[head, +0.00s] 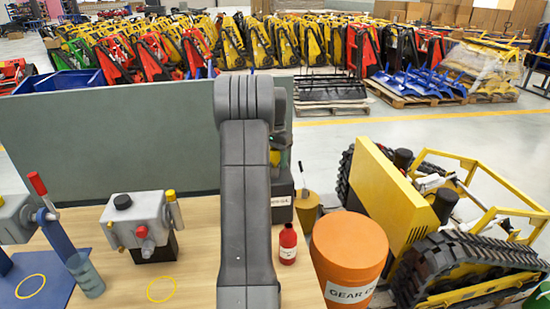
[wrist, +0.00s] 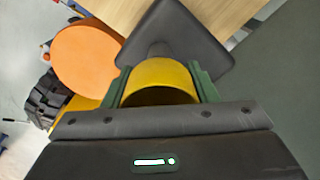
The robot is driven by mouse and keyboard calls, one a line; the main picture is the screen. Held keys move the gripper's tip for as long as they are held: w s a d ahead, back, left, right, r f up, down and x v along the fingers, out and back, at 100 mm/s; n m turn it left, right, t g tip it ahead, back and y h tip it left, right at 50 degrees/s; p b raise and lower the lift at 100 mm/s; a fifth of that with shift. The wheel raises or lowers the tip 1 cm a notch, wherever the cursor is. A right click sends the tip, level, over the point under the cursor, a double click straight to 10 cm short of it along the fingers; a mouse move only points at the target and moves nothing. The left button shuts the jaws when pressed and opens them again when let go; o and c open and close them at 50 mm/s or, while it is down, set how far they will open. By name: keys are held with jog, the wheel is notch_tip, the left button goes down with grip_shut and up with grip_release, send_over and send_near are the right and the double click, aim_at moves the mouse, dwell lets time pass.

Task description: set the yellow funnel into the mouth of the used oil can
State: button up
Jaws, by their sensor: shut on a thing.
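The yellow funnel (wrist: 160,75) is held between the green fingers of my gripper (wrist: 161,88) in the wrist view. A sliver of the funnel (head: 275,157) shows beside my arm in the head view. The used oil can (wrist: 190,38) is dark grey, beyond the funnel in the wrist view. Its raised neck (wrist: 157,48) is partly covered by the funnel, and its mouth is hidden. I cannot tell whether the funnel's tip is in the mouth. In the head view the can (head: 283,187), with a white label, stands behind my arm and is mostly hidden.
An orange drum (head: 348,245) and a red bottle (head: 288,243) stand right of my arm, near an ochre pot (head: 307,208) with a stick. A grey device (head: 140,222) is on the wooden bench at left. A green-grey panel (head: 110,140) borders the back. A tracked carrier is at right.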

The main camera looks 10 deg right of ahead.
jog(key=o, duration=1.1)
jog(key=shift+c, duration=0.2)
notch_tip(320, 180, up, 14)
jog(key=shift+f+b, duration=0.1)
jog(key=shift+b, duration=0.4)
notch_tip(320, 180, down, 13)
jog(key=shift+f+p, duration=0.1)
jog(key=shift+p, duration=0.6)
jog(key=shift+r, duration=0.25)
